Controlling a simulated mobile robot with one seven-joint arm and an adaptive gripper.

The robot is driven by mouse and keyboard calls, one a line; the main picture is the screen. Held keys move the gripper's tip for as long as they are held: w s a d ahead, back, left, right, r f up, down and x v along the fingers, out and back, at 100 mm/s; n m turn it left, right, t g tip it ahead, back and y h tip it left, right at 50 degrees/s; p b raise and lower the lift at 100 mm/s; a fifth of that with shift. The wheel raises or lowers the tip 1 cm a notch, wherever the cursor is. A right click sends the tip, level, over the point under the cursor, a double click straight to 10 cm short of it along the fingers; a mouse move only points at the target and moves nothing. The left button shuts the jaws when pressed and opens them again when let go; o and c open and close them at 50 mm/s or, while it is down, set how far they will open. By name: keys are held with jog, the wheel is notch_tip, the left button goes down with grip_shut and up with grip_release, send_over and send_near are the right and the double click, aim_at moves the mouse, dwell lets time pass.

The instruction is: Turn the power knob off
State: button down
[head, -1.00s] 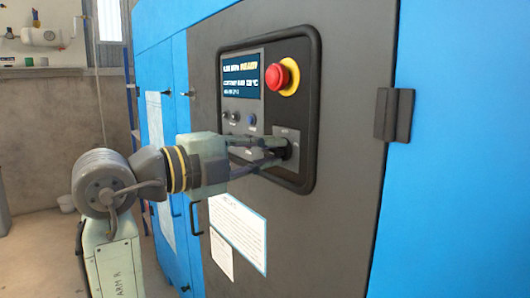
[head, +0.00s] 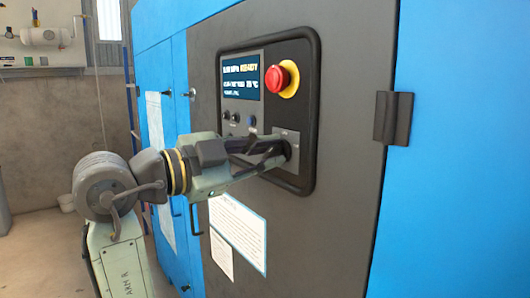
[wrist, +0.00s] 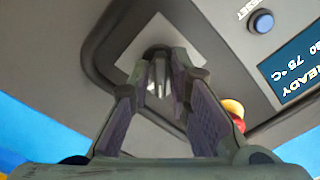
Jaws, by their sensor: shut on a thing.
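The power knob (wrist: 158,72) is a small dark knob on a light grey square plate (wrist: 150,36) in the wrist view. In the head view the plate (head: 293,150) is at the lower right of the black control panel, and the knob is mostly hidden by my fingers. My gripper (head: 280,150) reaches in from the left and is shut on the knob. In the wrist view, the fingertips of my gripper (wrist: 162,78) are on either side of the knob, and the plate looks rotated relative to the fingers.
A red emergency stop button (head: 277,78) on a yellow ring sits above the knob. A lit display (head: 241,77) is left of it, with small buttons and a blue button (head: 252,121) below.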

jog(key=n+p, duration=0.1)
jog(key=n, duration=0.3)
jog(key=shift+r+n, duration=0.1)
jog(key=shift+n, duration=0.2)
jog(key=n+p, duration=0.1)
jog(key=n, duration=0.3)
jog(key=shift+n, duration=0.3)
jog(key=c, duration=1.7)
grip_release()
jog(key=shift+a, duration=0.1)
jog(key=v, duration=1.2)
